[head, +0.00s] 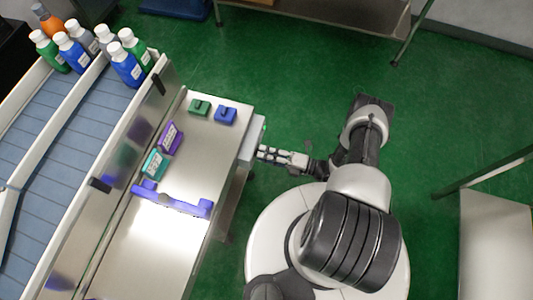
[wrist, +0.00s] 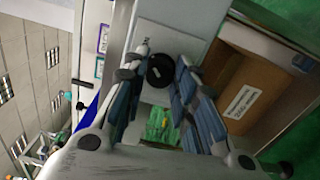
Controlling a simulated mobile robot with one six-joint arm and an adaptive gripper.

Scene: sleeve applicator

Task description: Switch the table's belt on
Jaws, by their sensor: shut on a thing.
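My gripper (head: 262,153) reaches left to a light grey box (head: 257,131) on the right side of the metal table (head: 150,245). In the wrist view its two blue-grey padded fingers (wrist: 158,76) stand on either side of a round black knob (wrist: 161,68) on a pale grey face, and are shut on it. The knob is hidden in the head view, and I cannot read its setting. The belt (head: 90,115), with blue-grey slats and pale rails, runs along the table's left. Whether it is moving cannot be told.
Several white-capped bottles (head: 123,67) stand at the belt's far end. Green and blue blocks (head: 225,115), purple and teal labelled pieces and a blue-purple bracket (head: 172,203) lie on the table. A cardboard box (wrist: 240,85) shows right of my fingers.

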